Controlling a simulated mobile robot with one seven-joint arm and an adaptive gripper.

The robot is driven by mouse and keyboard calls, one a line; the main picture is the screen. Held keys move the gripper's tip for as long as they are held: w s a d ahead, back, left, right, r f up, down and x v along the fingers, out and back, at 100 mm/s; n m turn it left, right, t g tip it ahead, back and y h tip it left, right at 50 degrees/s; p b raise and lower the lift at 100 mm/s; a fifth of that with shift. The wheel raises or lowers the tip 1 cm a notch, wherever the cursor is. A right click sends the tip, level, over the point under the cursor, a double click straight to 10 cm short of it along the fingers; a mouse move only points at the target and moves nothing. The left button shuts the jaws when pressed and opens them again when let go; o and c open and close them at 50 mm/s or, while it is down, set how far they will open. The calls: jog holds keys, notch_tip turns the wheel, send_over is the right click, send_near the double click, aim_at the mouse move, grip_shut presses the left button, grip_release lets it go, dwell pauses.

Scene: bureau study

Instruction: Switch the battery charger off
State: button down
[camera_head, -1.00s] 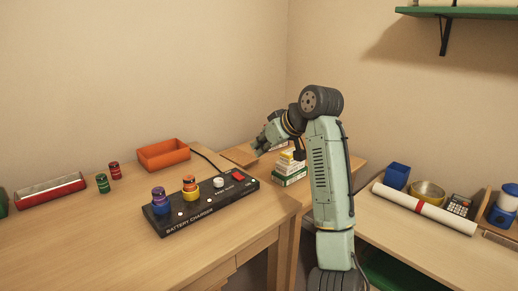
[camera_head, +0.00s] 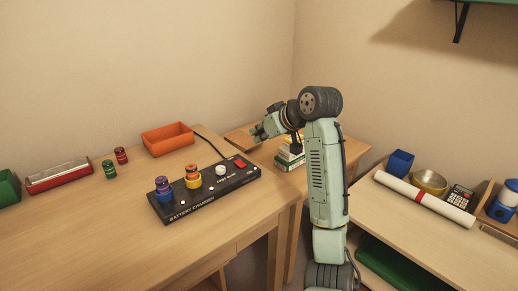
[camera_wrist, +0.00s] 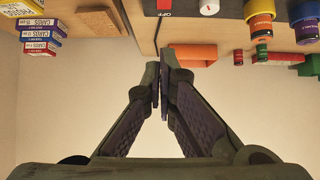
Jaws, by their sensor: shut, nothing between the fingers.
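The black battery charger (camera_head: 208,203) lies on the wooden desk. A red switch (camera_head: 240,163) is at its far right end, with a white knob (camera_head: 221,170) beside it. My gripper (camera_head: 255,137) is shut and empty, above and beyond the switch end, apart from the charger. In the wrist view the shut fingertips (camera_wrist: 161,72) point towards the charger, whose red switch (camera_wrist: 164,6) is at the top edge, with "OFF" lettering beside it.
An orange tray (camera_head: 168,139) stands behind the charger. Green (camera_head: 109,169) and red (camera_head: 121,155) batteries stand left, near a red-and-silver box (camera_head: 59,176). A white roll (camera_head: 425,200) lies on the right desk. The front desk area is clear.

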jog(key=shift+a, duration=0.15)
jog(key=p, duration=0.2)
send_over(242, 163)
notch_tip(242, 163, down, 6)
jog(key=shift+s+f, duration=0.1)
jog(key=shift+f, duration=0.05)
notch_tip(242, 163, down, 3)
jog(key=shift+r+p, duration=0.2)
jog(key=shift+p, duration=0.25)
jog(key=shift+f, duration=0.65)
jog(key=shift+w+a+f, duration=0.1)
jog(key=shift+w+f, duration=0.2)
jog(key=shift+s, duration=0.1)
